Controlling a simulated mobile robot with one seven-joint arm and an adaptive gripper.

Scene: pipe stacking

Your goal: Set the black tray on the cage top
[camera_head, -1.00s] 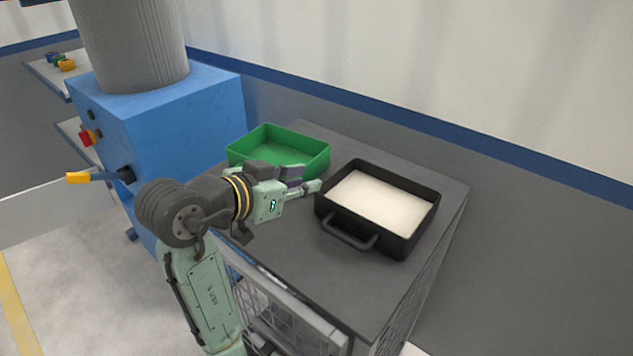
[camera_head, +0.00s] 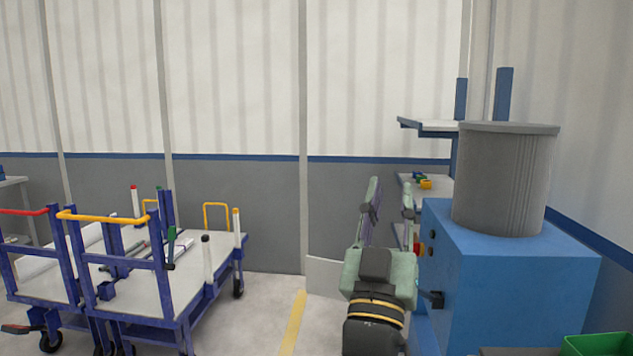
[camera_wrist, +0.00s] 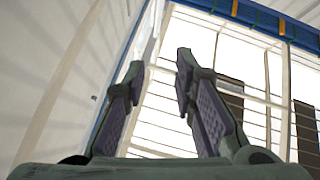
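My gripper (camera_head: 389,205) is raised in the head view, fingers pointing up and apart with nothing between them. In the wrist view, both fingers of my gripper (camera_wrist: 160,75) also stand apart and empty. The black tray is in neither current view; a second ago it sat, with pale contents, on the grey cage top beside the green tray. Only a sliver of the cage top (camera_head: 515,351) shows now at the bottom right edge.
A green tray (camera_head: 598,345) is partly cut off at the bottom right. A blue machine (camera_head: 510,275) with a grey cylinder (camera_head: 505,180) stands right of my gripper. Carts (camera_head: 150,270) with blue posts stand left. Open floor (camera_head: 270,310) lies between.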

